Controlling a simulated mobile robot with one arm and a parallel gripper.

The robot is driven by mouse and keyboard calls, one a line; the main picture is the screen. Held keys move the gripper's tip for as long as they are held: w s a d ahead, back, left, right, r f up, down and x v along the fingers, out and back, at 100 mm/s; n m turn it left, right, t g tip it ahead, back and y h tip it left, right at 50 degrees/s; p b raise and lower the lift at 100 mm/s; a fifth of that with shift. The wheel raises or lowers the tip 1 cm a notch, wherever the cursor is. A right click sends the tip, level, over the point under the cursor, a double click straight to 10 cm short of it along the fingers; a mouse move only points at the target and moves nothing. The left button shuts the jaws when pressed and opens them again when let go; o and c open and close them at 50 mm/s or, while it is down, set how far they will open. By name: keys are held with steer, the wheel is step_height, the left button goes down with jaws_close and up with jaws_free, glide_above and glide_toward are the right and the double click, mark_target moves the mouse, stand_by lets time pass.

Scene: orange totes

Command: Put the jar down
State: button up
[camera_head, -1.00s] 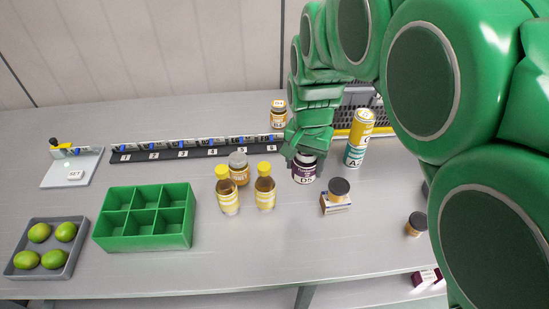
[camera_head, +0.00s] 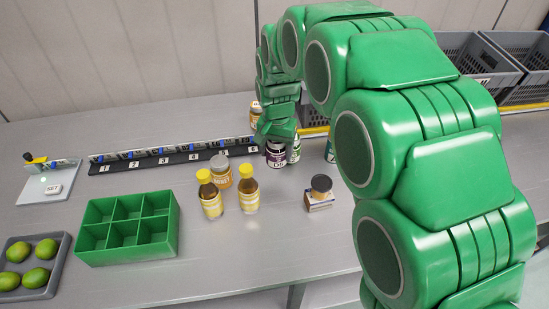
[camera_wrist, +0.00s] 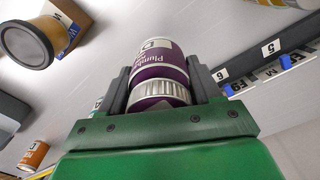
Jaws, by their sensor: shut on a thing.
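The jar (camera_head: 276,155) has a purple and white label and a ridged silver lid. My gripper (camera_wrist: 160,88) is shut on it, one finger on each side, as the wrist view shows with the jar (camera_wrist: 158,68) between the fingers. In the head view my green arm comes down onto the jar from above and hides its top. The jar looks upright, just right of the numbered strip's end. I cannot tell whether its base touches the table (camera_head: 200,262).
Two yellow-capped bottles (camera_head: 248,196) and a grey-lidded jar (camera_head: 221,172) stand to the left. A numbered strip (camera_head: 165,160), green divided box (camera_head: 128,250) and lime tray (camera_head: 58,266) lie further left.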

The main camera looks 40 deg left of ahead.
mark_target(275, 151)
steer(key=shift+w+a+f, duration=0.3)
steer(key=shift+f, duration=0.25)
steer(key=shift+w+a+f, duration=0.3)
steer(key=shift+a+f, duration=0.05)
steer(key=shift+f, duration=0.15)
steer(key=shift+w+a+f, duration=0.3)
steer(key=shift+f, duration=1.75)
steer(key=o, duration=1.3)
steer(key=shift+f, duration=0.15)
steer(key=shift+o, duration=0.2)
step_height(275, 151, up, 12)
steer(key=shift+r, duration=0.1)
